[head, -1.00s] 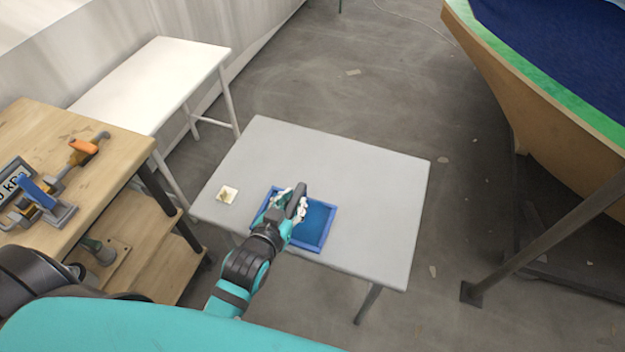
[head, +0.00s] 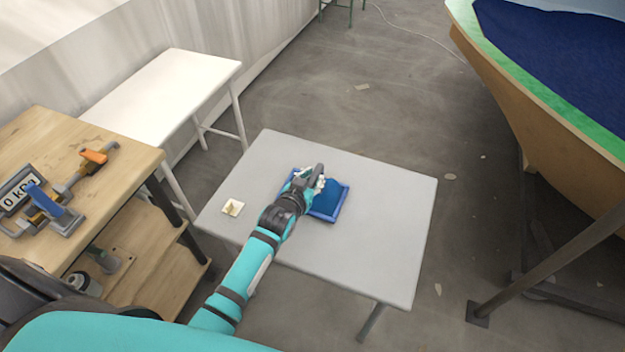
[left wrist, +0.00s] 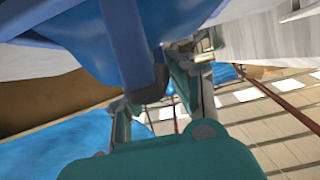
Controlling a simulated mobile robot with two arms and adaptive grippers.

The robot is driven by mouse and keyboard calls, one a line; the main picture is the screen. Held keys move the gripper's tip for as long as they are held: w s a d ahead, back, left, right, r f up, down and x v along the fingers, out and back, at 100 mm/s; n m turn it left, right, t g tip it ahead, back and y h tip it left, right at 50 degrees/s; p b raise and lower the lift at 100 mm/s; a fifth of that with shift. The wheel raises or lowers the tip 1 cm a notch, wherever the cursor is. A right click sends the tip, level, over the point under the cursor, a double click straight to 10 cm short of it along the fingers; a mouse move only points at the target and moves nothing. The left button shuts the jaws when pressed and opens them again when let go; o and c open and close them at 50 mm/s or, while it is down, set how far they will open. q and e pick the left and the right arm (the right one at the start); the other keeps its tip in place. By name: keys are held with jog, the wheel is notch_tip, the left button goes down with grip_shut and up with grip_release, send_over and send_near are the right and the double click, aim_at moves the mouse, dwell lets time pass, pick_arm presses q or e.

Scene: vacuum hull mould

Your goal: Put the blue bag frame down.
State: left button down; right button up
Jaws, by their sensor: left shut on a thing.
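The blue bag frame (head: 345,203) is a rectangular blue rim with darker blue sheet inside. In the head view it is over the middle of the grey table (head: 390,240). My left gripper (head: 312,180) is shut on its left side and hides part of that side. In the left wrist view a blue bar of the frame (left wrist: 122,45) runs down to my gripper's fingers (left wrist: 165,85), with blue sheet beside it. I cannot tell whether the frame touches the tabletop or is held a little above it. My right gripper is not in view.
The table's right side is bare. A wooden bench (head: 110,150) with tools stands at left, a white table (head: 165,85) behind it, and a boat hull mould (head: 560,130) at right.

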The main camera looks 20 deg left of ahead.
pick_arm(q)
jog(key=shift+f, duration=0.1)
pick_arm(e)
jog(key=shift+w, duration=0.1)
pick_arm(q)
jog(key=shift+f, duration=0.15)
jog(key=c, duration=1.2)
grip_release()
jog(key=shift+o, duration=0.3)
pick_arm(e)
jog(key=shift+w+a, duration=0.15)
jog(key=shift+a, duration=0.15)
